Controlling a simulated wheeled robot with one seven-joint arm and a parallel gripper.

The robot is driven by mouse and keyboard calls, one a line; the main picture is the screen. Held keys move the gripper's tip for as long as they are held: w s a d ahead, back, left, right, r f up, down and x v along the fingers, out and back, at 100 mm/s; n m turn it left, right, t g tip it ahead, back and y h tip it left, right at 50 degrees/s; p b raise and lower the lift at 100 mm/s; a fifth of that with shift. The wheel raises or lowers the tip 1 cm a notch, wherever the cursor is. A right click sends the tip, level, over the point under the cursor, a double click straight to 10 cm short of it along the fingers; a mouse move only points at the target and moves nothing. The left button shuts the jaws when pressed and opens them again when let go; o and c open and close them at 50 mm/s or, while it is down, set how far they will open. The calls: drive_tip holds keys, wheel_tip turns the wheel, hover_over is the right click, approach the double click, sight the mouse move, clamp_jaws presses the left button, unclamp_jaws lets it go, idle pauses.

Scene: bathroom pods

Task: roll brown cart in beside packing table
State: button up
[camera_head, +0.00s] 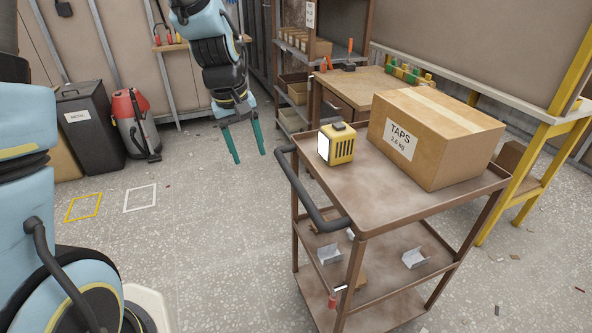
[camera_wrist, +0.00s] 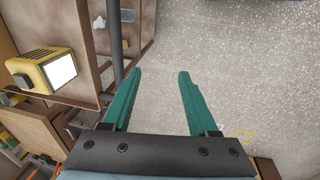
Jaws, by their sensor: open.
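The brown cart (camera_head: 345,196) stands at the right in the head view, with its dark handle (camera_head: 300,185) on its left end. On its top tray are a cardboard box labelled TAPS (camera_head: 440,140) and a yellow work lamp (camera_head: 338,145). My gripper (camera_head: 248,158) is open and empty, pointing down, left of the handle and apart from it. In the wrist view my gripper (camera_wrist: 160,75) has teal fingers spread over bare floor, with the cart handle (camera_wrist: 115,50) left of the left finger. A wooden-topped table (camera_head: 365,84) is behind the cart; I cannot tell whether it is the packing table.
A yellow-legged bench (camera_head: 555,125) stands at the back right, close to the cart. A black bin (camera_head: 88,128) and a red vacuum (camera_head: 134,122) stand by the left wall. Yellow (camera_head: 84,207) and white (camera_head: 140,198) floor outlines lie nearby. The floor left of the cart is clear.

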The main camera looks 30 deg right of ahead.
approach(296, 182)
drive_tip(key=shift+g, duration=0.4)
drive_tip(key=f+p, duration=0.1)
drive_tip(key=f, duration=0.2)
drive_tip(key=d+f+p, duration=0.1)
drive_tip(key=f, duration=0.2)
drive_tip(key=f+p, duration=0.1)
drive_tip(key=f, duration=0.1)
drive_tip(key=shift+w+d+f, duration=0.2)
drive_tip(key=shift+d+f, duration=0.1)
drive_tip(key=shift+f, duration=0.1)
clamp_jaws()
idle(0.6)
